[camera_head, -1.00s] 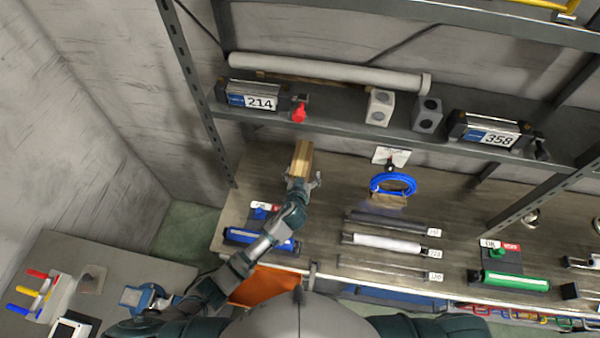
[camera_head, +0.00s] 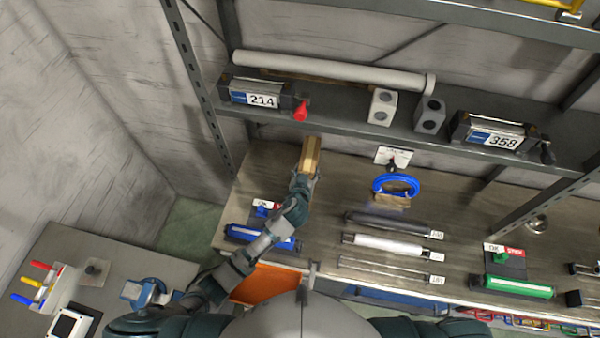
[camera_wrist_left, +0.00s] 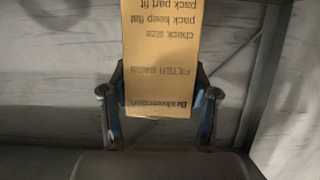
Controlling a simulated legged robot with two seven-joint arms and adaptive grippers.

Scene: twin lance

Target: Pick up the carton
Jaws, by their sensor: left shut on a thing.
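The carton (camera_head: 309,156) is a narrow tan box at the back of the workbench in the head view, just below the shelf's front edge. In the left wrist view the carton (camera_wrist_left: 161,55) shows printed text, upside down, including "FILTER BAGS". My left gripper (camera_head: 304,178) is shut on the carton's near end. In the left wrist view the fingers of my left gripper (camera_wrist_left: 158,100) stand on both sides of the carton. I cannot tell whether the carton touches the bench. My right gripper is not in view.
A dark shelf (camera_head: 340,128) runs above the bench (camera_head: 335,215), with a box marked 214 (camera_head: 255,95) and a red part (camera_head: 301,110) near the carton. A blue coil (camera_head: 396,186) lies to the right. Rollers and rods lie in front of it.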

